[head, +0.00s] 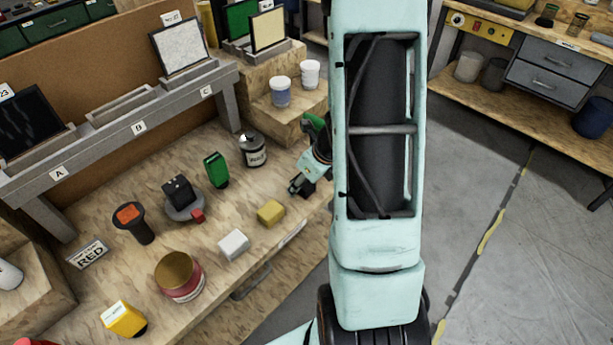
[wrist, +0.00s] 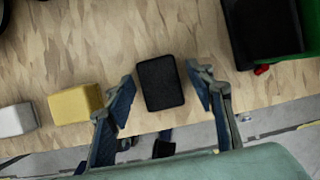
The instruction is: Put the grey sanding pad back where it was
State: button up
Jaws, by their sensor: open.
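The grey sanding pad (wrist: 160,82) is a dark, rounded block lying flat on the wooden bench top, near its front edge. In the wrist view it lies between the two fingers of my gripper (wrist: 163,97), with a gap on each side. The fingers are open and hold nothing. In the head view my gripper (head: 303,186) is low over the bench's right end, and I cannot make out the grey pad there. A yellow block (wrist: 75,104) and a white block (wrist: 15,120) lie in a row to the left of the pad.
A black and green object (wrist: 265,30) lies to the right of the pad. A lidded jar (head: 252,150), a green tool (head: 216,170), a sander (head: 182,198) and a red tin (head: 179,277) stand on the bench. A wooden step with two cups (head: 281,92) is behind my gripper.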

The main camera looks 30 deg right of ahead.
jog(key=p+v, duration=0.4)
jog(key=v, duration=0.8)
jog(key=shift+d, duration=0.1)
